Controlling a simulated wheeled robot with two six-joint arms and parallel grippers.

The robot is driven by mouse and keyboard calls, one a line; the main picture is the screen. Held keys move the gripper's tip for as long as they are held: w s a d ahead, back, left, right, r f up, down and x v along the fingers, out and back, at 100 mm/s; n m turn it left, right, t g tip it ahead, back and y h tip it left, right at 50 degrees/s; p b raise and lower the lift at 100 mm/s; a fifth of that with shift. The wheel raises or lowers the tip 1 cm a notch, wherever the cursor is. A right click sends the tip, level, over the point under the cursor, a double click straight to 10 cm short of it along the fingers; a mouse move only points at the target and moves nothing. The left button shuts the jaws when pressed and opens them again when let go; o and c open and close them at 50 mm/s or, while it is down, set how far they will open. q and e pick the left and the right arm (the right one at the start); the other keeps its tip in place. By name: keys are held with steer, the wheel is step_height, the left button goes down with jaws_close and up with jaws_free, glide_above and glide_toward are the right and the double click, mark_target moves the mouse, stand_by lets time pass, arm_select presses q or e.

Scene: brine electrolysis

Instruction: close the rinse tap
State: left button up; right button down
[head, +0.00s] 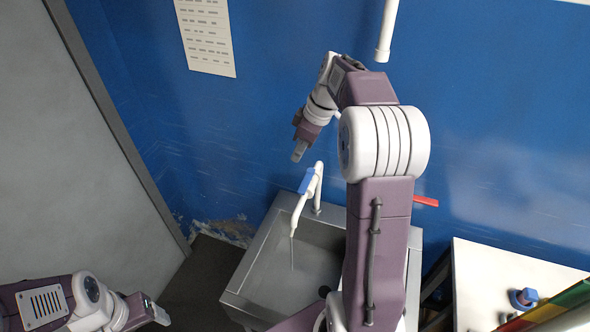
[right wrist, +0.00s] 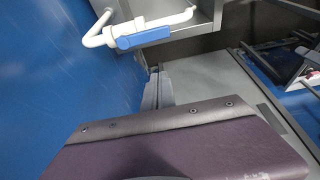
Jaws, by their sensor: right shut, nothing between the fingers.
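The rinse tap (head: 316,188) is a white bent pipe at the back of the steel sink, with a blue lever (head: 306,182) on it. A thin pale stream falls from its spout into the sink (head: 235,298). In the right wrist view the blue lever (right wrist: 140,34) lies along the white pipe, near the top. My right gripper (head: 300,150) is shut and empty, just above the lever and apart from it. In the wrist view its closed fingers (right wrist: 157,90) show below the lever. My left gripper (head: 160,315) is low at the left, away from the sink; its jaws are unclear.
The blue wall (head: 480,110) rises close behind the tap. A white pipe (head: 384,45) hangs above. My right arm covers the sink's right part. A white table (head: 480,270) with a blue item (head: 523,298) stands at the right. A grey door panel (head: 70,170) is at the left.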

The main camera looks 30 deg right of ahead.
mark_target(307, 181)
arm_select(q)
steer(key=shift+w+a+r+p, duration=0.1)
steer(key=shift+w+r+p, duration=0.05)
steer(key=shift+r+p, duration=0.8)
steer(key=shift+w+a+r+p, duration=0.1)
steer(key=shift+w+r+p, duration=0.05)
steer(key=shift+r+p, duration=0.8)
arm_select(e)
step_height(307, 181, down, 10)
steer(key=shift+w, duration=0.15)
arm_select(q)
steer(key=shift+f, duration=0.1)
arm_select(e)
steer(key=shift+r, duration=0.1)
arm_select(q)
steer(key=shift+f, duration=0.1)
